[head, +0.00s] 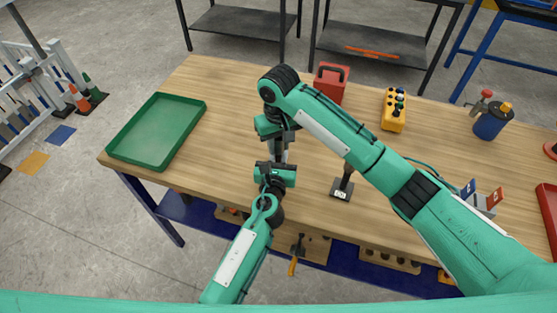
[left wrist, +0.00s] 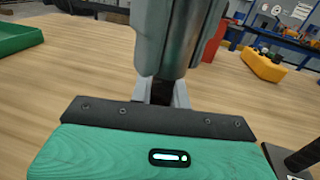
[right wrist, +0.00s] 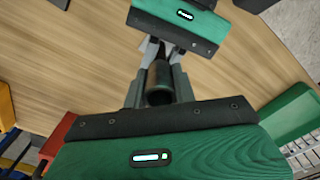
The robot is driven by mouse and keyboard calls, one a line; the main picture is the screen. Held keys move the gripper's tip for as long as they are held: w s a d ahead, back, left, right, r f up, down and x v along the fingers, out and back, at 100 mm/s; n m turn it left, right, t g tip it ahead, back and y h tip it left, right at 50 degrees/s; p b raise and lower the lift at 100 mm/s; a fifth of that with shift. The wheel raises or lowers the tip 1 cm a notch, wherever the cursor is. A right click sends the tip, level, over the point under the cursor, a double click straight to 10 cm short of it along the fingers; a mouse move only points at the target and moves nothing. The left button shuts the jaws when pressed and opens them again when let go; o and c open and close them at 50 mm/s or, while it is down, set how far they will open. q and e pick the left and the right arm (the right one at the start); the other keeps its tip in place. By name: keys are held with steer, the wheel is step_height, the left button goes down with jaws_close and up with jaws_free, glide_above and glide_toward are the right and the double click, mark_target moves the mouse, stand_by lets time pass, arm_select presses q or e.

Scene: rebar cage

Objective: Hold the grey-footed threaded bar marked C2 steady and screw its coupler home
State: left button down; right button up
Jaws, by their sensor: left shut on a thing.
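My left gripper (head: 275,172) is near the table's front edge, shut on a dark upright bar (left wrist: 163,92). The bar's foot and any C2 mark are hidden. Above the left fingers, a grey cylindrical coupler (left wrist: 168,35) sits in line with the bar; its dark open end (right wrist: 159,95) shows in the right wrist view. My right gripper (head: 275,127) is just beyond the left one in the head view, with its fingers (right wrist: 158,88) on both sides of the coupler. Whether they press on it I cannot tell. How far the coupler is on the thread is hidden.
Another dark bar (head: 346,177) stands on a labelled foot just right of the grippers, under my right forearm. A green tray (head: 199,104) lies at left. A red box (head: 331,83), a yellow button box (head: 393,110) and a blue canister (head: 490,124) stand behind.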

steer(key=o, duration=0.4)
steer(key=shift+o, duration=0.2)
steer(key=shift+r, duration=0.1)
steer(key=shift+r, duration=2.2)
steer(key=shift+r, duration=0.1)
steer(key=shift+c, duration=0.4)
steer(key=r+n, duration=0.2)
steer(key=shift+w+a+n, duration=0.15)
steer(key=shift+w+n, duration=0.05)
steer(key=shift+n, duration=0.1)
steer(key=shift+s+r+n, duration=0.2)
steer(key=shift+r+n, duration=0.45)
steer(key=shift+n, duration=0.65)
